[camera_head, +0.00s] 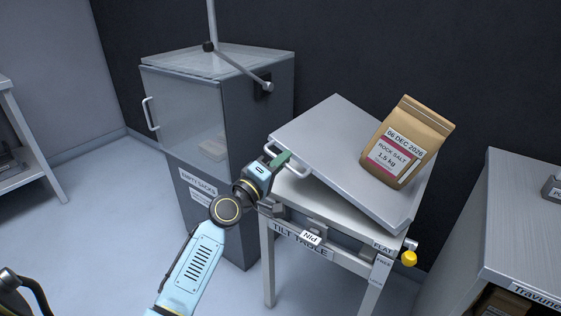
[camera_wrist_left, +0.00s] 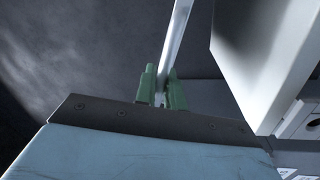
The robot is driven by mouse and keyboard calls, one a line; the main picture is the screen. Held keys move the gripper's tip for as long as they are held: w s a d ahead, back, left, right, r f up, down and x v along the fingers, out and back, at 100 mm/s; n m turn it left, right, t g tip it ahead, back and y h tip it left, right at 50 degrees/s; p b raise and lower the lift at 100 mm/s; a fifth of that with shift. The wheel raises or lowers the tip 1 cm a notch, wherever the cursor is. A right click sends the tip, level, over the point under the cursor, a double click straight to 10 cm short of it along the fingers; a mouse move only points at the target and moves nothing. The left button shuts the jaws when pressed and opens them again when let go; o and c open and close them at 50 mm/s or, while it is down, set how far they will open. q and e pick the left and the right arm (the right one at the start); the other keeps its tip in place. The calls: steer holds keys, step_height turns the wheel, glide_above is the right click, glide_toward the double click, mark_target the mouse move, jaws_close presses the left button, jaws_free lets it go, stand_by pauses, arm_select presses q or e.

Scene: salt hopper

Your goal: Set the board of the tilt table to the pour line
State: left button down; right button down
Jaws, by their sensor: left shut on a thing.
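The tilt table (camera_head: 301,239) stands in the middle of the head view. Its grey board (camera_head: 325,135) is tilted, with the left edge raised and the right edge low. A bag of rock salt (camera_head: 405,145) stands on the board's right part and leans with it. My left gripper (camera_head: 283,160) is at the board's raised left edge, shut on the white handle (camera_head: 298,171). The left wrist view shows the green fingers (camera_wrist_left: 162,92) closed around the handle bar (camera_wrist_left: 177,38). I cannot make out a pour line mark. My right gripper is not in view.
A grey cabinet (camera_head: 262,130) with a clear door stands behind and left of the table. A bench (camera_head: 520,225) stands at the right. Open floor lies at the left.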

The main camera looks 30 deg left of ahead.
arm_select(q)
steer(key=shift+r, duration=0.25)
steer(key=c, duration=1.6)
jaws_free()
steer(key=shift+f, duration=0.15)
